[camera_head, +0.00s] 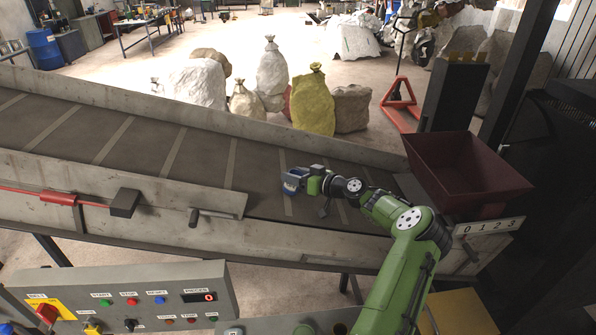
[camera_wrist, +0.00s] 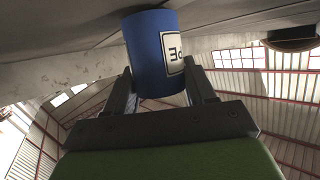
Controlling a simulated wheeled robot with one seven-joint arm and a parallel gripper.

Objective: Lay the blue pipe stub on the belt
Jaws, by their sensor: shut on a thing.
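The blue pipe stub (camera_wrist: 146,50) is between the two fingers of my gripper (camera_wrist: 160,85) in the wrist view. It has a white label with dark characters on its side. In the head view the blue stub (camera_head: 291,183) shows at the end of my green arm, and my gripper (camera_head: 300,178) is shut on it. Both are over the dark belt (camera_head: 200,160), which has pale cross strips. I cannot tell whether the stub touches the belt. Part of the stub is hidden by the gripper.
Raised metal side rails (camera_head: 250,125) run along the belt. A dark red hopper (camera_head: 465,170) stands at its right end. A control panel (camera_head: 130,298) with buttons and a red switch is at the front left. Filled sacks (camera_head: 312,103) stand on the floor behind.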

